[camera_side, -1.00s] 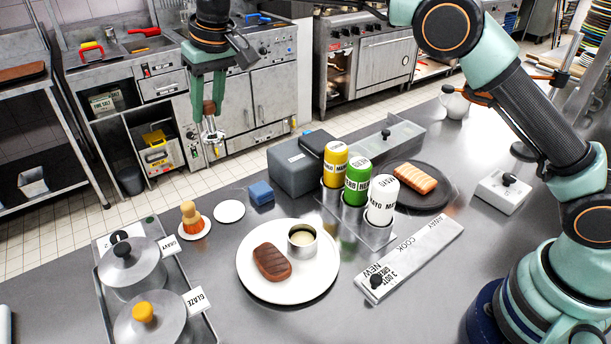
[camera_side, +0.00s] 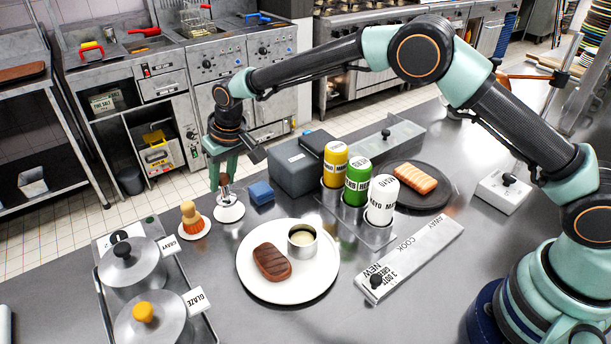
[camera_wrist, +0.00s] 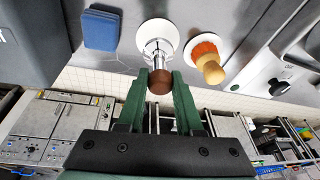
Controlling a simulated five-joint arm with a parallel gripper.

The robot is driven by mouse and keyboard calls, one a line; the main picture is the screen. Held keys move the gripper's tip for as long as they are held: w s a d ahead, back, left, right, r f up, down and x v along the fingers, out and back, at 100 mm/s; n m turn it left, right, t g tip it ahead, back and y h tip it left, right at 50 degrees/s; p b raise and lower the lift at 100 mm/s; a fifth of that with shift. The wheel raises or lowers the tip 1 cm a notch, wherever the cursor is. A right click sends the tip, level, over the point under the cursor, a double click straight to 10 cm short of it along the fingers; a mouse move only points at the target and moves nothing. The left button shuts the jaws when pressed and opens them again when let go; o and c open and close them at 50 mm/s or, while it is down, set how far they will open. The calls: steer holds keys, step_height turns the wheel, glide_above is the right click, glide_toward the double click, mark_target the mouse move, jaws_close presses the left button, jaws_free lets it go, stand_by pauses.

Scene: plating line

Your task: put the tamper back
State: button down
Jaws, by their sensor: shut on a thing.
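The tamper (camera_side: 228,196) has a brown handle and a silver metal base. My gripper (camera_side: 225,181) is shut on its handle, pointing down, and holds it upright over the round white disc (camera_side: 231,214). In the wrist view the tamper's brown knob (camera_wrist: 160,84) sits between the green fingers (camera_wrist: 160,90), with its metal base over the white disc (camera_wrist: 144,32). The base is at or just above the disc; I cannot tell whether it touches.
A brush (camera_side: 189,213) stands on a like disc just left. A blue sponge (camera_side: 261,192) lies to the right, before a grey box (camera_side: 296,168). A plate (camera_side: 262,290) with a steak (camera_side: 271,263) is in front. Lidded pots (camera_side: 132,265) stand front left.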

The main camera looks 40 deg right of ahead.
mark_target(225, 184)
steer(key=shift+f, duration=1.45)
steer(key=shift+f, duration=0.2)
steer(key=c, duration=0.6)
jaws_free()
steer(key=shift+o, duration=0.2)
steer(key=shift+r, duration=0.1)
